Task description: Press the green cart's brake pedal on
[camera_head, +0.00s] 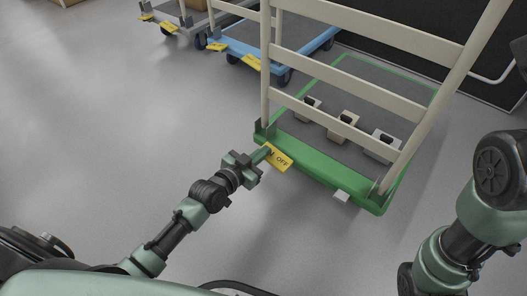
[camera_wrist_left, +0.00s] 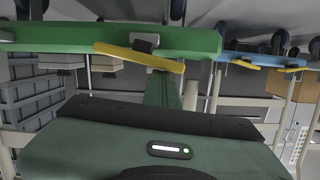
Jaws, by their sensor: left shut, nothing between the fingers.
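The green cart (camera_head: 318,162) stands at the centre right, with a beige rail frame. Its yellow brake pedal (camera_head: 280,158) sticks out from the near left end and reads OFF. In the left wrist view the pedal (camera_wrist_left: 138,56) shows as a yellow strip on the green deck edge (camera_wrist_left: 50,40). My left gripper (camera_head: 263,153) is shut and empty, its fingertips at the left side of the pedal. It also shows in the left wrist view (camera_wrist_left: 164,82), its tips close to the pedal. I cannot tell whether they touch. My right gripper is out of view.
Several beige and grey blocks (camera_head: 343,126) lie on the cart deck. A grey-white tab (camera_head: 341,196) sticks out of its near edge. A blue cart (camera_head: 245,49) and another cart with yellow pedals stand behind. The floor (camera_head: 110,130) to the left is clear.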

